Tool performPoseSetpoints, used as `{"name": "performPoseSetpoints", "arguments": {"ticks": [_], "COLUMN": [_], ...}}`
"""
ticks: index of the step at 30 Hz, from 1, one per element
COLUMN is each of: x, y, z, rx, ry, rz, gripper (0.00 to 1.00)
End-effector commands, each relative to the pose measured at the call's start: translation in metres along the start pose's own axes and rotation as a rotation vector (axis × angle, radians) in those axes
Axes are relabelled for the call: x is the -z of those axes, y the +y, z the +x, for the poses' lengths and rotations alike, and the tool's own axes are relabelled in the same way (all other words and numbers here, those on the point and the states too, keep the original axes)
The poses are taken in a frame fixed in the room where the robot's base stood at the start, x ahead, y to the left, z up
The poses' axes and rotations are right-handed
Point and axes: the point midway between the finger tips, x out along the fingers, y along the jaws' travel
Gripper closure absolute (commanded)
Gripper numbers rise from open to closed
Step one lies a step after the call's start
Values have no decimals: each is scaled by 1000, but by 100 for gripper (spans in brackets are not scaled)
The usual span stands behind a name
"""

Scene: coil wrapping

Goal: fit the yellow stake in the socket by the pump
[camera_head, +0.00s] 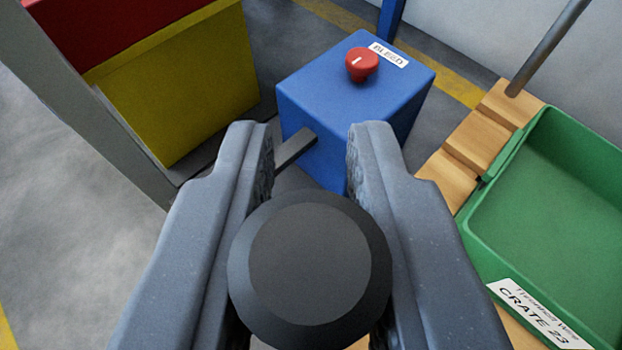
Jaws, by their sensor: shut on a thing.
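My gripper (311,150) shows from behind, its two grey fingers reaching forward with a gap between the tips. It is shut on a round, dark grey thing (310,265), seen end-on between the fingers. The rest of that thing is hidden behind its round end, so I cannot tell whether it is the yellow stake. A blue box (345,100) with a red knob (361,64) and a label reading "BLEED" stands ahead, beyond the fingertips; it may be the pump. I cannot make out a socket.
A green crate (570,190) labelled "CRATE 23" sits on a wooden pallet (478,148) at right, with a slanted grey rod (548,45) behind. A yellow block (180,85) under a red one (110,25) stands at left behind a grey post (85,105). Grey floor lies at far left.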

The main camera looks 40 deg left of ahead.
Motion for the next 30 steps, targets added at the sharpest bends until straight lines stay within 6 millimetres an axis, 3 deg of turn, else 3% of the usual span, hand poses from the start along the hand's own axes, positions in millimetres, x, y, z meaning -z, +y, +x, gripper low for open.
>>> {"name": "performPoseSetpoints", "arguments": {"ticks": [27,28,30], "x": [-18,-17,-17], "y": [0,0,0], "z": [7,7,7], "rx": [0,0,0], "ry": [0,0,0], "rz": [-1,-1,-1], "gripper": [100,73,56]}}
